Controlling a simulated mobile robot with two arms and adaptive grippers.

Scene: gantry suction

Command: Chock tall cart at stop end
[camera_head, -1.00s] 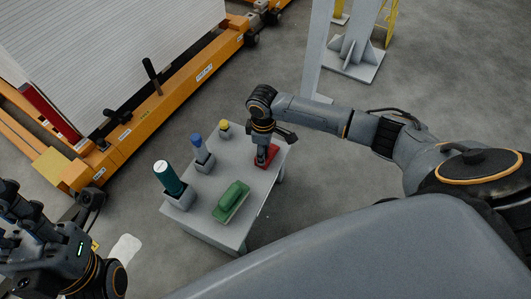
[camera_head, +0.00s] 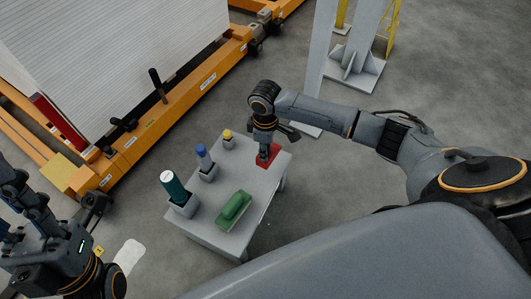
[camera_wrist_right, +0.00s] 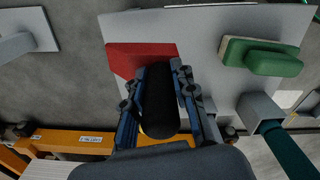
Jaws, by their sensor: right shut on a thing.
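A red block (camera_head: 274,152), likely the chock, lies on the grey table (camera_head: 222,170) near its far right corner. My right gripper (camera_head: 264,154) reaches down onto it. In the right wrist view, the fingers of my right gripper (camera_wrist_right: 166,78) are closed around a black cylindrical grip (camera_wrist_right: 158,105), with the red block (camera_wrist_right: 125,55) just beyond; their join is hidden. The tall cart, an orange frame (camera_head: 165,118) with a high white load (camera_head: 95,55), stands at upper left, clear of the table. My left gripper (camera_head: 22,222) hangs at lower left; its fingertips are unclear.
The table also holds a green brush-like block (camera_head: 234,207), a teal cylinder (camera_head: 172,186), a blue-topped item (camera_head: 202,152) and a yellow-topped item (camera_head: 228,135) in grey holders. A grey post base (camera_head: 352,72) stands at upper right. Bare floor separates cart and table.

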